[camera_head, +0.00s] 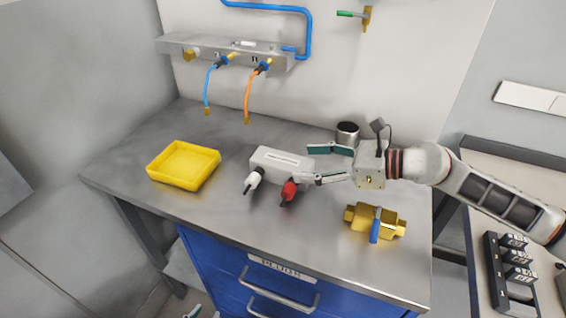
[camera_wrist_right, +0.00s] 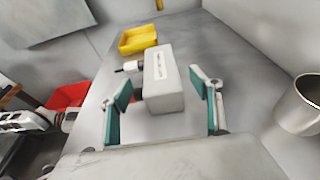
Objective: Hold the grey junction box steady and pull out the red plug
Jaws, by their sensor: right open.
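The grey junction box (camera_head: 281,160) lies on the bench, pale with a label strip on top. The red plug (camera_head: 289,188) sits in its front side near the right end, with a dark tail. In the right wrist view the plug is mostly hidden behind a finger. My right gripper (camera_head: 318,164) is open at the box's right end. In the right wrist view its fingers stand on either side of the box (camera_wrist_right: 165,97), with gaps visible. Only the tip of my left gripper (camera_head: 192,312) shows at the bottom edge, away from the box; its opening is unclear.
A white plug (camera_head: 253,179) sits left of the red one. A yellow tray (camera_head: 183,165) stands left, a yellow fitting with a blue handle (camera_head: 376,222) front right, and a metal cup (camera_head: 347,134) behind my right gripper. Hoses hang from a wall rail (camera_head: 225,47).

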